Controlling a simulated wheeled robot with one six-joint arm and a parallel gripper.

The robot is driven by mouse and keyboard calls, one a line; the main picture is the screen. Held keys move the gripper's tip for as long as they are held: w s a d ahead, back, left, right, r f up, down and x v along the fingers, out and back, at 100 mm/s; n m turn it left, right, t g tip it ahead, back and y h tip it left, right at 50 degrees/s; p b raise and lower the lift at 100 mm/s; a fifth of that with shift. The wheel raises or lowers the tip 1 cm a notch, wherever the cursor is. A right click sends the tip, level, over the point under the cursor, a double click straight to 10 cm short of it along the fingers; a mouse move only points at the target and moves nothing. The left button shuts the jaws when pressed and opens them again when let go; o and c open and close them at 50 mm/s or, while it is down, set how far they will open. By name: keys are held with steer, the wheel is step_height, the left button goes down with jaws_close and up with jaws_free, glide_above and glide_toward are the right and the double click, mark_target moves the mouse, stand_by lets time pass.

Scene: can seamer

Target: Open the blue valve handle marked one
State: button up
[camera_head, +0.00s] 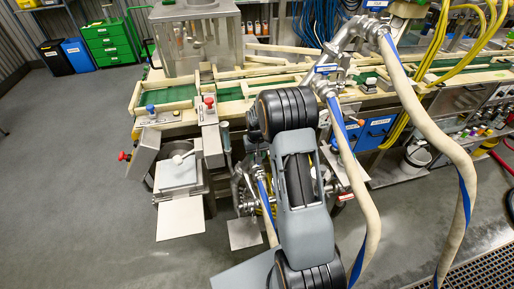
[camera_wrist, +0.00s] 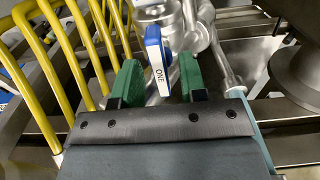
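The blue valve handle marked ONE (camera_wrist: 154,52) shows in the wrist view, with a white label along its edge and silver valve pipework (camera_wrist: 193,30) beside it. My gripper (camera_wrist: 160,76) has two green fingers standing apart, one to each side of the near end of the handle. I see gaps between the handle and both fingers, so it is not gripped. How deep the handle lies between the fingers is hard to tell. In the head view my arm covers the gripper, and I cannot make out the marked handle there.
Yellow tubes (camera_wrist: 82,60) run close to the left of my gripper. A dark round part (camera_wrist: 298,75) is at the right. In the head view, thick beige hoses (camera_head: 430,125) hang right of my arm, and a conveyor bench (camera_head: 255,90) stands behind. Grey floor (camera_head: 75,190) is clear at left.

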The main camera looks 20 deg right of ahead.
step_height(320, 180, up, 14)
steer(key=b, duration=0.1)
steer(key=shift+f, duration=0.25)
steer(key=shift+w, duration=0.1)
stand_by(0.4)
